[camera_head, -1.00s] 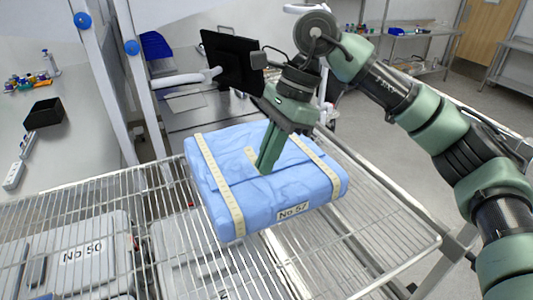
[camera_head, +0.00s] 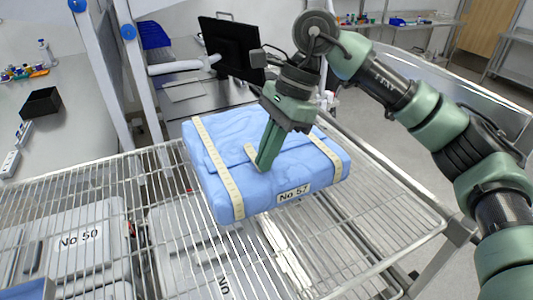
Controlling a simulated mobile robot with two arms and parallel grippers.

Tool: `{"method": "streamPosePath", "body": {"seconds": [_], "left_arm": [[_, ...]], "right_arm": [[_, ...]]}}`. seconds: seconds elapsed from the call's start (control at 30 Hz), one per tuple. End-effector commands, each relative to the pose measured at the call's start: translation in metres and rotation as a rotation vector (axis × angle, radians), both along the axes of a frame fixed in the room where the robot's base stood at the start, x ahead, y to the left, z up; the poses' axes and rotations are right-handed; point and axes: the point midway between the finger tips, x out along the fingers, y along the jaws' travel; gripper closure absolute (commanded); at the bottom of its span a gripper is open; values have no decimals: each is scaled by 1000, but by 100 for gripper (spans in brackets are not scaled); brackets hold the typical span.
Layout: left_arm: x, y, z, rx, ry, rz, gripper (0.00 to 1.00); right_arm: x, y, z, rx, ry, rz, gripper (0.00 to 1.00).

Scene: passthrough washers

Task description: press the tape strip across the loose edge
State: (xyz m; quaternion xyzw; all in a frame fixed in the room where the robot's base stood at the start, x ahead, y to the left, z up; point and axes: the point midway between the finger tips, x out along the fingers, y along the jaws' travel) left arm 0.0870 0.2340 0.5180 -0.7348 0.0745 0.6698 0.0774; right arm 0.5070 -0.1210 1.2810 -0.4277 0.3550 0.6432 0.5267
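A blue wrapped package (camera_head: 225,135) labelled "No 57" lies on the wire rack, with a long cream tape band near its left side and another near its right side. A short cream tape strip (camera_head: 251,152) lies on its top near a fold of the wrap, partly hidden by my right gripper. My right gripper (camera_head: 262,164) points down with its green fingers together, nothing visible between them. Its fingertips are at the strip's near end and seem to touch the package top; exact contact is hard to tell. My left gripper is out of view.
The wire rack (camera_head: 90,185) has free room left of the package. Grey cases (camera_head: 85,242), one labelled "No 50", lie below its wires. A monitor (camera_head: 230,48) stands behind the package. A black bin (camera_head: 40,102) sits on the left counter.

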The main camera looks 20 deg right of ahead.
Motion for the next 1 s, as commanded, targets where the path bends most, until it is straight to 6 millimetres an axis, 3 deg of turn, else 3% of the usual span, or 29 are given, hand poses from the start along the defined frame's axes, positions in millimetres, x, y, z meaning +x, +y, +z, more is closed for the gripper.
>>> {"method": "streamPosePath", "body": {"seconds": [1.0], "left_arm": [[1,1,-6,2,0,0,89]], "right_arm": [[0,0,-7,0,1,0,100]]}}
